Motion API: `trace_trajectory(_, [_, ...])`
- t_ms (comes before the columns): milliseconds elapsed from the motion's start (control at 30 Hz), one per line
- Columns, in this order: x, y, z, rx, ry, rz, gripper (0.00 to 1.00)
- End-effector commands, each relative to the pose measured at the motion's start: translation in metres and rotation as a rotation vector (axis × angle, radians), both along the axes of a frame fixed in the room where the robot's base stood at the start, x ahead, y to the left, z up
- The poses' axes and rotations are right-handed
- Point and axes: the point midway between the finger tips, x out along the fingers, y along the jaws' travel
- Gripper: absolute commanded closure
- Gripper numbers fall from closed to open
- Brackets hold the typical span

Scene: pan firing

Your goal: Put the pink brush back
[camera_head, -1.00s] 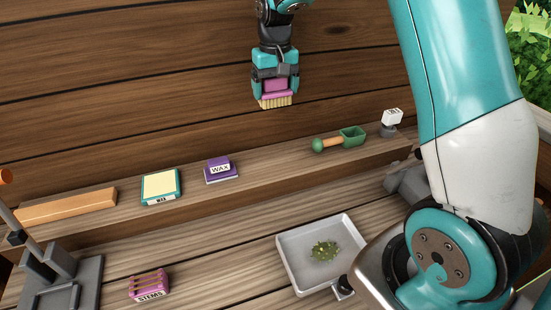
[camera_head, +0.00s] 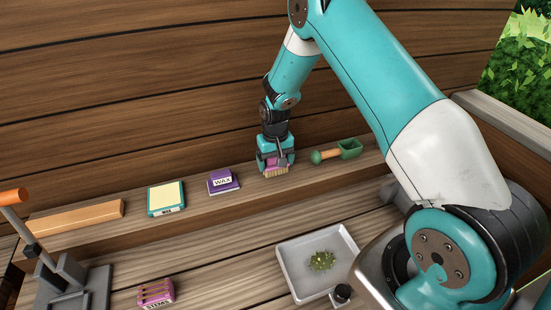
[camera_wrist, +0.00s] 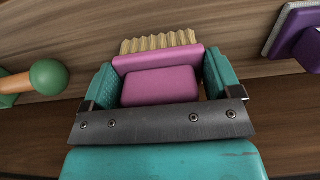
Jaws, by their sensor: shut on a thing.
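The pink brush (camera_head: 275,168) with pale bristles is between the fingers of my gripper (camera_head: 275,158), bristles down. In the head view it is at the shelf (camera_head: 222,206), between the purple WAX block (camera_head: 223,182) and the green scoop (camera_head: 338,152). In the wrist view the pink brush (camera_wrist: 160,87) sits between the two teal fingers of my gripper (camera_wrist: 160,85), its bristles pointing toward the wooden surface. I cannot tell whether the bristles touch the shelf.
The scoop's green knob (camera_wrist: 48,77) and the purple block (camera_wrist: 296,30) flank the gripper in the wrist view. A yellow-topped box (camera_head: 166,197) and a wooden bar (camera_head: 75,217) lie further left. A grey tray (camera_head: 290,268) and pink STEMS box (camera_head: 155,293) stand below.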

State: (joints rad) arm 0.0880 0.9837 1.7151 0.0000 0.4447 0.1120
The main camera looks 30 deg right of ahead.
Motion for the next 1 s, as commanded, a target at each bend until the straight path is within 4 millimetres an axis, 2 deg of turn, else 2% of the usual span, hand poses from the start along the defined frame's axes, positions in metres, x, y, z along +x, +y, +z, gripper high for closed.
trace_trajectory(433, [0.001,0.0,-0.009,0.0,-0.002,0.0,0.68])
trace_trajectory(467, [0.0,0.0,-0.008,0.0,-0.002,0.0,0.11])
trace_trajectory(500, [0.0,0.0,-0.008,0.0,-0.002,0.0,0.02])
trace_trajectory(833, [0.001,0.0,-0.006,-0.001,-0.003,0.0,0.0])
trace_trajectory(1000, [0.002,0.0,0.015,-0.001,-0.008,0.0,0.0])
